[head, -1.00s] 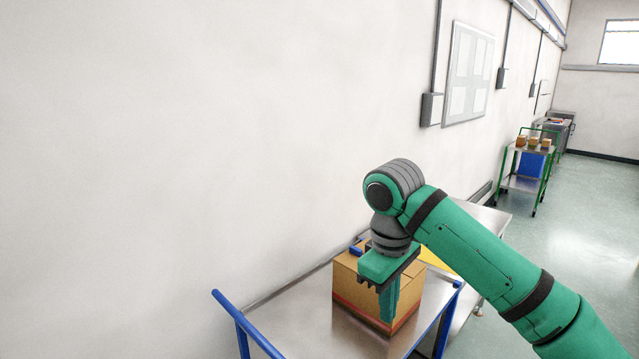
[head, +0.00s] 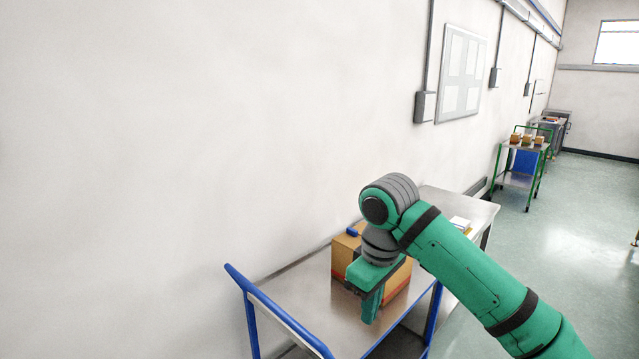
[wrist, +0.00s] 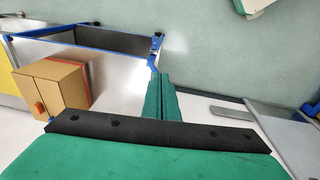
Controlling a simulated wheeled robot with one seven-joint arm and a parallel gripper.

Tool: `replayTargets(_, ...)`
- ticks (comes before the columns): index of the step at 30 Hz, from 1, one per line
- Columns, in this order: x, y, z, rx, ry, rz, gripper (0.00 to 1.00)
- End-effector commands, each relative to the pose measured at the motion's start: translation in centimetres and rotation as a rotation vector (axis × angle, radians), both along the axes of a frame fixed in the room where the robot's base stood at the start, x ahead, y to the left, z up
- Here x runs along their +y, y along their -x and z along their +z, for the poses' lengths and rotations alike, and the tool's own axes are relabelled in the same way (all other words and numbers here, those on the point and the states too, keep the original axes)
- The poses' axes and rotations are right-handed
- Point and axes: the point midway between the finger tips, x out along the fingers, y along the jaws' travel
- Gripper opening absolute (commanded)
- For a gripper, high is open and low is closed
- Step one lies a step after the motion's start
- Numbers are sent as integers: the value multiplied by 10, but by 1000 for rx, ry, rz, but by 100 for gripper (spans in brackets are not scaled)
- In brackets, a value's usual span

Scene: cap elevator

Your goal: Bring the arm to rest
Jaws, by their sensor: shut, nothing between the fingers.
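My green arm reaches in from the lower right of the head view. My gripper (head: 370,305) points down over the metal-topped cart with blue handles (head: 305,300), in front of a cardboard box (head: 345,250) that stands on it. In the wrist view the two green fingers of my gripper (wrist: 161,82) lie side by side with nothing between them. The box shows at the left of the wrist view (wrist: 55,88), apart from the fingers. My arm and gripper hide part of the box in the head view.
A steel table (head: 465,208) with papers stands behind the cart. A green-framed cart (head: 520,180) with small boxes is farther back along the wall. The white wall (head: 150,150) runs close along the cart's far side. Open floor (head: 580,225) lies to the right.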

Motion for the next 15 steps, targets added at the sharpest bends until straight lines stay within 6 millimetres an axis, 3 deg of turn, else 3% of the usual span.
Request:
replayTargets(8, 47, -19, -28, -76, -147, 38, 0)
replayTargets(15, 116, -40, -58, -187, -373, 62, 0)
